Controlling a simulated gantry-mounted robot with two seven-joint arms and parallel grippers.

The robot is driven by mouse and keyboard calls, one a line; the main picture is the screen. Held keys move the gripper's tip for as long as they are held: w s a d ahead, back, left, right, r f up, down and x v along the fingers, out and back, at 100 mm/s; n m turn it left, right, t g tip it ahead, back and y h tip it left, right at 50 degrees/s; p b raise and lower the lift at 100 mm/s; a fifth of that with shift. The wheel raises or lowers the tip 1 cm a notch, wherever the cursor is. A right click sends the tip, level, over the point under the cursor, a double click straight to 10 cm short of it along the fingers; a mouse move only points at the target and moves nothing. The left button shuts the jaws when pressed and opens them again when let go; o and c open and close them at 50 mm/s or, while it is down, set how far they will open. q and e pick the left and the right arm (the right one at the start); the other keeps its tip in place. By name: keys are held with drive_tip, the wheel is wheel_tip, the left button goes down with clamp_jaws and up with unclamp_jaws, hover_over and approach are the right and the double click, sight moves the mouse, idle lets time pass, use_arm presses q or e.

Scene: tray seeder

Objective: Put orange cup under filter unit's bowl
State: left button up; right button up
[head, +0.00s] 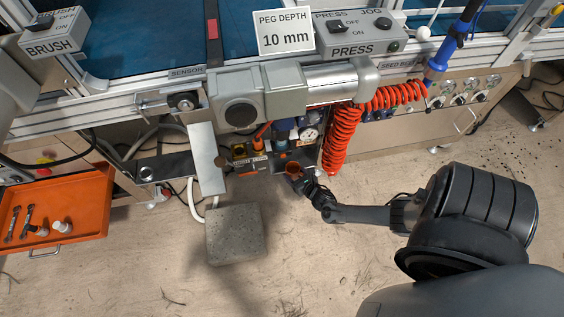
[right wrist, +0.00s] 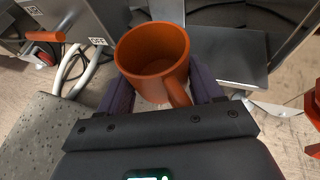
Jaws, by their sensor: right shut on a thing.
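The orange cup (head: 292,168) is held upright or nearly so by my right gripper (head: 302,179), below the machine's front edge. In the right wrist view the cup (right wrist: 153,58) sits between the two dark fingers, its open mouth facing the camera and its handle toward the palm. It looks empty. The filter unit (head: 284,132), with blue parts and a round gauge, hangs just behind the cup in the head view. Its bowl is hard to make out there, and I cannot tell whether the cup is under it. My left gripper is not in view.
A coiled red hose (head: 341,140) hangs just right of the filter unit. A grey block (head: 236,235) stands to the left front, with a light upright plate (head: 207,160) behind it. An orange tray (head: 85,213) holds small parts at far left. Floor in front is clear.

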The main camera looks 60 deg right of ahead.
sight(290, 167)
drive_tip(key=w+d, duration=0.1)
drive_tip(key=w+d+b, duration=0.1)
drive_tip(key=w, duration=0.1)
drive_tip(key=shift+w+d, duration=0.1)
drive_tip(key=shift+w, duration=0.1)
drive_tip(key=w+b, duration=0.1)
drive_tip(key=w+d+b, duration=0.1)
drive_tip(key=w, duration=0.1)
drive_tip(key=w+d+b, duration=0.1)
drive_tip(key=shift+w+d+f+b, duration=0.1)
drive_tip(key=shift+w+f+b, duration=0.05)
drive_tip(key=shift+w+b, duration=0.25)
drive_tip(key=shift+w+f+b, duration=0.1)
drive_tip(key=shift+f+b, duration=0.1)
drive_tip(key=shift+b, duration=0.15)
drive_tip(key=shift+s, duration=0.3)
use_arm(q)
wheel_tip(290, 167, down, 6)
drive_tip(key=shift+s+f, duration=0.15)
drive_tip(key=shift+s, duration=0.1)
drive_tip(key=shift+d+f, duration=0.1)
use_arm(e)
drive_tip(key=shift+w+f, duration=0.1)
